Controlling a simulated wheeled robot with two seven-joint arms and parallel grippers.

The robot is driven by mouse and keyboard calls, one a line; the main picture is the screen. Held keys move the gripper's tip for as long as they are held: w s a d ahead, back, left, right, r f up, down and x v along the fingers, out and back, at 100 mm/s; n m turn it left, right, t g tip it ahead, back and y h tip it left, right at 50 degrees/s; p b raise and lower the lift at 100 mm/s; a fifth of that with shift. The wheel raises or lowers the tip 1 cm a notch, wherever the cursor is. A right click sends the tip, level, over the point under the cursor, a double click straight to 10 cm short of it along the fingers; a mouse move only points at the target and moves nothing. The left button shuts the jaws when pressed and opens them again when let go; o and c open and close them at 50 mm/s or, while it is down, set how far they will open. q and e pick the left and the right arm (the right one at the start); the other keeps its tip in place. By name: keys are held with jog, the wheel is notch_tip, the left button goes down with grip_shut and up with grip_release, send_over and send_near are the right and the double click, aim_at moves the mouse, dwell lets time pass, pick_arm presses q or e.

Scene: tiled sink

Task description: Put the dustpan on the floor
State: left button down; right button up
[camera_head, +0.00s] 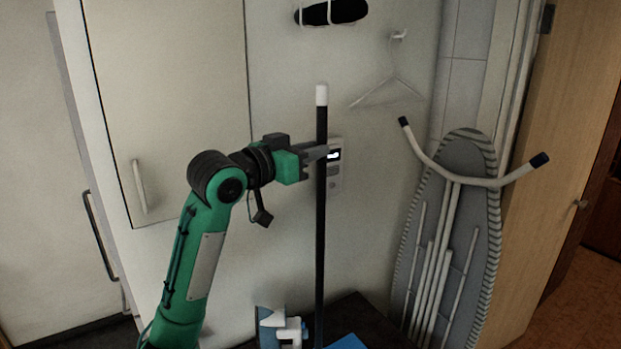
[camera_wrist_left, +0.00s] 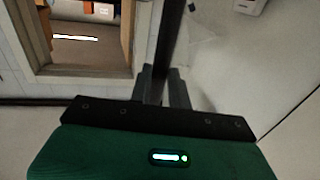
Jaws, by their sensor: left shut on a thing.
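A long black pole with a white top end (camera_head: 321,220) stands upright near the middle of the head view; I take it to be the dustpan's handle. My left gripper (camera_head: 322,153) is shut on its upper part, below the white end. In the left wrist view the black pole (camera_wrist_left: 170,35) runs up between the fingers of my left gripper (camera_wrist_left: 164,78). The pole's lower end leaves the bottom of the head view, so I cannot tell what it joins or rests on. My right gripper is not in view.
A white and blue object (camera_head: 278,328) and a flat blue piece (camera_head: 347,342) are at the pole's foot, by a dark surface (camera_head: 365,318). An ironing board (camera_head: 455,225) leans at the right. A bare hanger (camera_head: 390,92) hangs behind. Brown floor (camera_head: 568,305) shows at far right.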

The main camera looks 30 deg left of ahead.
aim_at(318, 179)
pick_arm(q)
jog(key=shift+f+p, duration=0.5)
jog(key=shift+f, duration=2.65)
jog(key=c, duration=1.3)
grip_release()
